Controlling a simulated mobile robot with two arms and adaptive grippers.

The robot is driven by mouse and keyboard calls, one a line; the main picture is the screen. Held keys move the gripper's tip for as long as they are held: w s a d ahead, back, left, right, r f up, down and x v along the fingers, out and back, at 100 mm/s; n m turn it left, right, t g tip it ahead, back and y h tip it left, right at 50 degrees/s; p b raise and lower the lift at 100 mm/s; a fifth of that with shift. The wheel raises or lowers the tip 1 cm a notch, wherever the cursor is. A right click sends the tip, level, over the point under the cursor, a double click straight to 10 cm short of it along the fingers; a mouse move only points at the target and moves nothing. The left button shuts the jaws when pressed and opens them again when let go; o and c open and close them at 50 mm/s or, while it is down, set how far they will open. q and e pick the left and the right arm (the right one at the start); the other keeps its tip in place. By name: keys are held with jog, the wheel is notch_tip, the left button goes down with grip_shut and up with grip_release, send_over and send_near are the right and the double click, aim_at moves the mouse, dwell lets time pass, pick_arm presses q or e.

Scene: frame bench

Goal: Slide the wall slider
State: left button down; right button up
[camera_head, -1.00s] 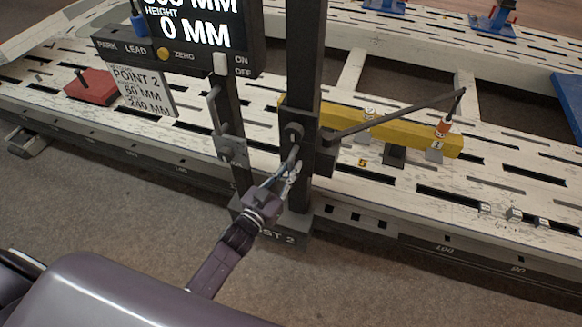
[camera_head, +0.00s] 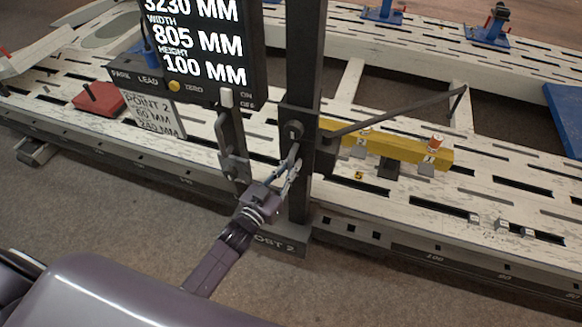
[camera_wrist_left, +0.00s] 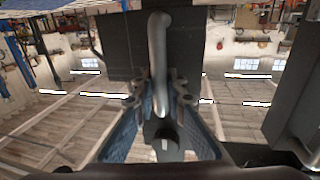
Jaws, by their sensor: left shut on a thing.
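The wall slider (camera_head: 312,140) is a dark block on a dark upright post (camera_head: 305,50), with a thin pointer arm (camera_head: 400,118) reaching right. Its grey handle (camera_head: 294,153) hangs on the front. My left gripper (camera_head: 290,175) is shut on this handle, low on the block. In the left wrist view the handle (camera_wrist_left: 158,45) comes down between the fingertips (camera_wrist_left: 160,97). The display (camera_head: 200,45) reads 3230 MM, width 805 MM, height 100 MM. The pointer's end stands above an orange-topped marker (camera_head: 436,142), apart from it. My right gripper is not in view.
A second, thinner post with a lever (camera_head: 226,135) stands close left of the gripper. A yellow beam (camera_head: 390,147) lies on the slotted white frame bench (camera_head: 400,210). A red block (camera_head: 98,98) and a sign (camera_head: 152,113) are at left. The floor in front is clear.

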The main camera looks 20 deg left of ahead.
aim_at(291, 156)
pick_arm(q)
notch_tip(291, 156, up, 7)
jog(key=p, duration=0.3)
jog(key=shift+w+f+p, duration=0.1)
jog(key=shift+f+p, duration=0.1)
jog(key=shift+p, duration=0.1)
jog(key=shift+r+p, duration=0.3)
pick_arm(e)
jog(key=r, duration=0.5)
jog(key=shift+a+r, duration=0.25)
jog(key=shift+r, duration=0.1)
pick_arm(q)
jog(key=c, duration=2)
grip_release()
jog(key=shift+f, duration=0.15)
jog(key=shift+o, duration=0.2)
jog(key=shift+f, duration=0.1)
jog(key=v, duration=1.2)
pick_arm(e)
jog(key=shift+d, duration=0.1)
